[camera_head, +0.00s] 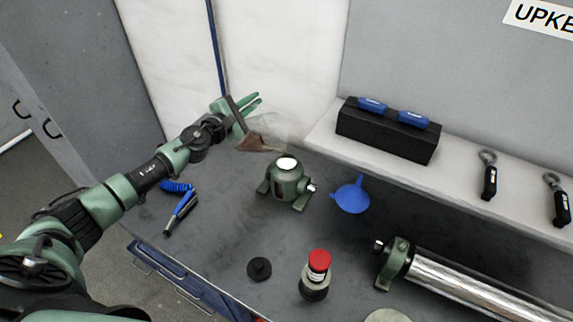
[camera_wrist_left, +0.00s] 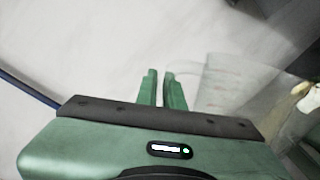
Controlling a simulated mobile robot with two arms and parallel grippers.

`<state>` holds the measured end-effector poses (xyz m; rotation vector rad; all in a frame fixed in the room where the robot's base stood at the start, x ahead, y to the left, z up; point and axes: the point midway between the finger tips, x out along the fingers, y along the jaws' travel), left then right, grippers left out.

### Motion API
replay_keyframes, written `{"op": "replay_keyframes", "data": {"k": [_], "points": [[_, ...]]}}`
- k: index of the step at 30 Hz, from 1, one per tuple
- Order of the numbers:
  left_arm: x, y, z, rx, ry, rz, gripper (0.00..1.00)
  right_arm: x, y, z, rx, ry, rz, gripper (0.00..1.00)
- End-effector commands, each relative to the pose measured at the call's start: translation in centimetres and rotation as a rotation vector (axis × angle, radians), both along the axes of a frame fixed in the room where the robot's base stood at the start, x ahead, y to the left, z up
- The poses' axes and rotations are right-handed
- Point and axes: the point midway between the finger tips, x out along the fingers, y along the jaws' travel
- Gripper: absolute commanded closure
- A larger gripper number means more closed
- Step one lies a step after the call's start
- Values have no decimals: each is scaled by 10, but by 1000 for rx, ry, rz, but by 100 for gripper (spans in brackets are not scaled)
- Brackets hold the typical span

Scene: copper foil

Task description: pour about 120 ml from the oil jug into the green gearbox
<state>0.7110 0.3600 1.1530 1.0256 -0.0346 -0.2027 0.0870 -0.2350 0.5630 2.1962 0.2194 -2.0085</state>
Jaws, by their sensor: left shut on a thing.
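The oil jug (camera_head: 266,128) is clear, with brown oil inside, and is strongly tilted with its lower end toward the green gearbox (camera_head: 287,184). The gearbox stands on the bench with a pale round top. The jug's lower edge is just above and left of that top; I cannot tell whether oil is flowing. My left gripper (camera_head: 247,106) is shut on the jug, up and left of the gearbox. In the left wrist view, the gripper's fingers (camera_wrist_left: 163,88) are close together beside the clear jug wall (camera_wrist_left: 222,85), which has faint red marks. My right gripper is not in view.
A blue funnel (camera_head: 352,195) lies right of the gearbox. A black cap (camera_head: 259,268) and a red-topped item (camera_head: 316,276) are in front. A blue-handled tool (camera_head: 181,210) lies left. A shiny cylinder (camera_head: 462,286) lies right. A black block (camera_head: 387,133) sits on the rear ledge.

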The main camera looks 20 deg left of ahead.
Motion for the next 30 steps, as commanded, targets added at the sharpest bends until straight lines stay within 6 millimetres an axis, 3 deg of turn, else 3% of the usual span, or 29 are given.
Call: {"op": "replay_keyframes", "data": {"k": [24, 30], "points": [[0, 0, 2, 2, -2, 1, 100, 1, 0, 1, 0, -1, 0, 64], [1, 5, -6, -35, 3, 2, 100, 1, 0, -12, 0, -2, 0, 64]]}}
